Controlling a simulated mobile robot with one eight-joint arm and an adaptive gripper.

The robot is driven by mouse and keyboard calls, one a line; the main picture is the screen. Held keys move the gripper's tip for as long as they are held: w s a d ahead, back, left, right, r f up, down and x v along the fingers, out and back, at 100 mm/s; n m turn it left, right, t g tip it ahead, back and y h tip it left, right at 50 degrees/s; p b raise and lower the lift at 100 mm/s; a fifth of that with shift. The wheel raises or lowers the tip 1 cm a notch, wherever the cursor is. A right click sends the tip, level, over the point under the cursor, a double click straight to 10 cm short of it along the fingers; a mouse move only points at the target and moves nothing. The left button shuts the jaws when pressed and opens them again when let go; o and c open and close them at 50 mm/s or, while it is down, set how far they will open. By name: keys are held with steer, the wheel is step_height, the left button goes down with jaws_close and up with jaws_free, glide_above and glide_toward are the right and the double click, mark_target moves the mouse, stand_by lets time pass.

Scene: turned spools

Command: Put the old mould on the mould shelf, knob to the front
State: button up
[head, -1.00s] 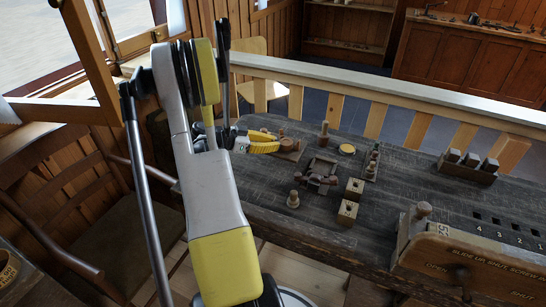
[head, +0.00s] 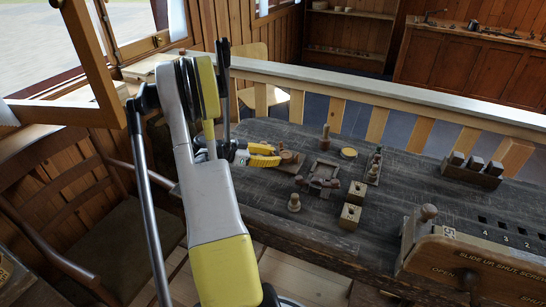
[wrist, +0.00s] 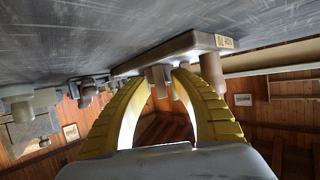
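My gripper (head: 276,156) has yellow fingers and is low over the left part of the dark bench. It points right, at a small brown board (head: 292,166) with round wooden pieces on it. In the wrist view, which shows the bench upside down, my gripper (wrist: 163,76) has its fingertips apart. A labelled board (wrist: 180,50) lies just beyond them. A short wooden cylinder (wrist: 158,80) shows between the tips, and a thicker one (wrist: 212,73) stands right of them. I cannot tell which piece is the old mould or which board is the mould shelf; the label is unreadable.
A large wooden box (head: 470,265) is at the front right. A pale rail (head: 390,98) runs behind the bench.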

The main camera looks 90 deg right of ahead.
steer(key=shift+r, duration=0.1)
steer(key=shift+w+r+p, duration=0.25)
steer(key=shift+w+p, duration=0.05)
steer(key=shift+p, duration=0.05)
steer(key=p+v, duration=0.3)
steer(key=v, duration=0.8)
steer(key=shift+w+a+p, duration=0.1)
steer(key=shift+w+p, duration=0.1)
steer(key=shift+p, duration=0.1)
